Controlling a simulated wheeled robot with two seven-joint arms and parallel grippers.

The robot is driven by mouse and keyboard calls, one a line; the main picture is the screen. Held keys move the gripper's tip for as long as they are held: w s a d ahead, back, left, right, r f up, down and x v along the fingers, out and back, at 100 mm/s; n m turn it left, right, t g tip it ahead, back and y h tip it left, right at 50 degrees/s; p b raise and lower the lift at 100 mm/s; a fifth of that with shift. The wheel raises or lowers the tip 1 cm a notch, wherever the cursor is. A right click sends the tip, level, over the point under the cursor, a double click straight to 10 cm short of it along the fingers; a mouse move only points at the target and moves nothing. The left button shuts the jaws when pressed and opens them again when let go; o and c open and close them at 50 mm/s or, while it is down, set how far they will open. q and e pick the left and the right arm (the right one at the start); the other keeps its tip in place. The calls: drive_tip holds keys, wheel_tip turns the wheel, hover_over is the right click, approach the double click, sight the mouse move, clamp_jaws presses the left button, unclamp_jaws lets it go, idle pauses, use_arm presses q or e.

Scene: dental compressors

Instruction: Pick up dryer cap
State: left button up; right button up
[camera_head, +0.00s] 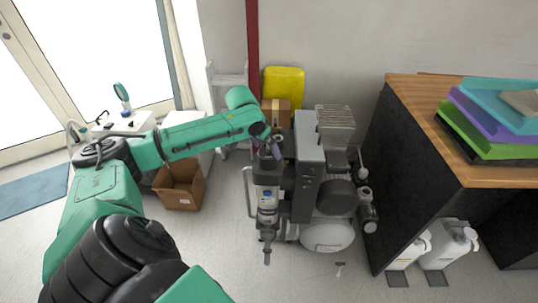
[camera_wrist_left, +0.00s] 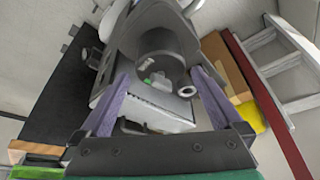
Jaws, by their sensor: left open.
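A dental compressor (camera_head: 308,165) stands on the floor, with a dryer column (camera_head: 266,195) upright on its left side. My left gripper (camera_head: 268,148) is at the top of this column and largely covers it, so the dryer cap does not show clearly in the head view. In the left wrist view my left gripper (camera_wrist_left: 160,75) is open, its two purple-padded fingers apart. A dark grey round part (camera_wrist_left: 165,48), possibly the dryer cap, lies between and beyond the fingers. I cannot tell whether the fingers touch it. My right gripper is not in view.
A wooden-topped dark cabinet (camera_head: 425,110) stands close to the compressor's right, with coloured trays (camera_head: 490,125) on it. A cardboard box (camera_head: 180,188) is at the left. A red post (camera_head: 253,50) is behind.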

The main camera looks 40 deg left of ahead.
sight(268, 153)
use_arm(q)
drive_tip(key=x, duration=0.4)
drive_tip(key=shift+s+r, duration=0.1)
drive_tip(key=shift+s, duration=0.05)
drive_tip(key=c, duration=1.3)
